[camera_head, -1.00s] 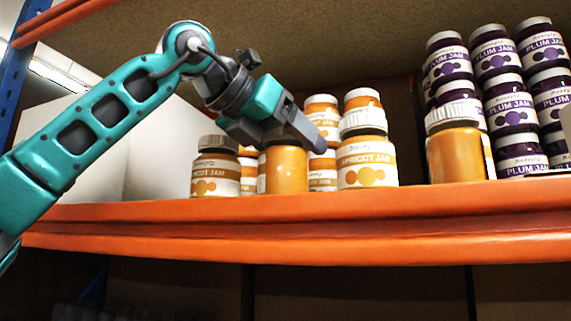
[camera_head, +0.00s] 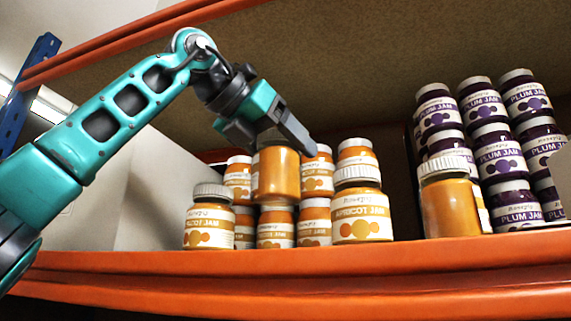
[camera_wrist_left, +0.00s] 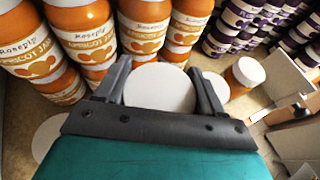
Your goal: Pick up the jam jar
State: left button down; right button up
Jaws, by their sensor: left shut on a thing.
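An orange apricot jam jar (camera_head: 279,174) is held by my left gripper (camera_head: 277,132), raised above the shelf board in front of the stacked apricot jars. In the head view the label does not show on its visible side, and the gripper hides its top. In the left wrist view its white round lid (camera_wrist_left: 159,87) sits between the two dark fingers of the left gripper (camera_wrist_left: 148,80). The jar looks about upright. My right gripper is not in view.
Apricot jars stand close on both sides, one at left (camera_head: 209,219) and one at right (camera_head: 361,208), with stacked ones behind. Another orange jar (camera_head: 449,205) stands near stacked plum jam jars (camera_head: 517,207). The orange shelf edge (camera_head: 300,267) runs below; an upper shelf is overhead.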

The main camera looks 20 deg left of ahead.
pick_arm(q)
jog(key=s+b, duration=0.3)
jog(key=s, duration=1.6)
jog(key=shift+a, duration=0.35)
jog(key=shift+s, duration=0.1)
